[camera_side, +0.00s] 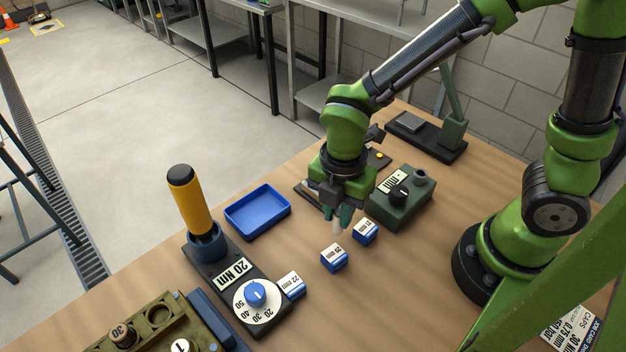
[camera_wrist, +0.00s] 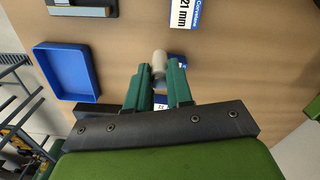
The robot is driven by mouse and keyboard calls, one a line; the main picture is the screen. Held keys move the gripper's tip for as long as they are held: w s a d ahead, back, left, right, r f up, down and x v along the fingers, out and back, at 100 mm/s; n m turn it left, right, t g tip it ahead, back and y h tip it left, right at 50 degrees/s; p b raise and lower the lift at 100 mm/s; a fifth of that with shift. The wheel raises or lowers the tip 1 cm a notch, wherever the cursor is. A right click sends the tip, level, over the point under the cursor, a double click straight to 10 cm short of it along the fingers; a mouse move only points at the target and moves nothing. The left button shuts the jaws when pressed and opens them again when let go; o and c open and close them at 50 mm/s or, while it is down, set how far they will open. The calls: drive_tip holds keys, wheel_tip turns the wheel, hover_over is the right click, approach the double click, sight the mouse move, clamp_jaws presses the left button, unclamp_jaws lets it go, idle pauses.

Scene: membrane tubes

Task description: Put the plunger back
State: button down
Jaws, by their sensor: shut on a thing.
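My gripper (camera_side: 340,214) hangs over the middle of the table with its green fingers pointing down. It is shut on a small pale grey piece with a rounded end, which looks like the plunger (camera_side: 337,229). In the wrist view the plunger (camera_wrist: 158,66) stands out beyond the two green fingertips (camera_wrist: 158,82). Its other end is hidden between the fingers. I cannot tell how far its tip is above the table. A dark green box (camera_side: 398,207) with a black knob and a round, socket-like part on top stands right of my gripper.
Blue-and-white boxes (camera_side: 334,259) stand just below my gripper in the side view. A blue tray (camera_side: 258,211) and a 20 Nm tester (camera_side: 238,274) holding a yellow-handled driver (camera_side: 187,205) are left. A green-posted stand (camera_side: 454,130) is behind. An olive fixture (camera_side: 160,322) is front left.

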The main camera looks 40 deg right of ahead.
drive_tip(key=w+a, duration=0.2)
drive_tip(key=w, duration=0.1)
drive_tip(key=w+a, duration=0.1)
drive_tip(key=w, duration=0.1)
drive_tip(key=shift+w+a+f, duration=0.2)
drive_tip(key=shift+a+f, duration=0.05)
drive_tip(key=shift+f, duration=0.05)
drive_tip(key=shift+w+f, duration=0.1)
drive_tip(key=shift+f, duration=1.65)
drive_tip(key=shift+f, duration=0.2)
drive_tip(key=c, duration=1)
unclamp_jaws()
drive_tip(key=shift+r, duration=0.15)
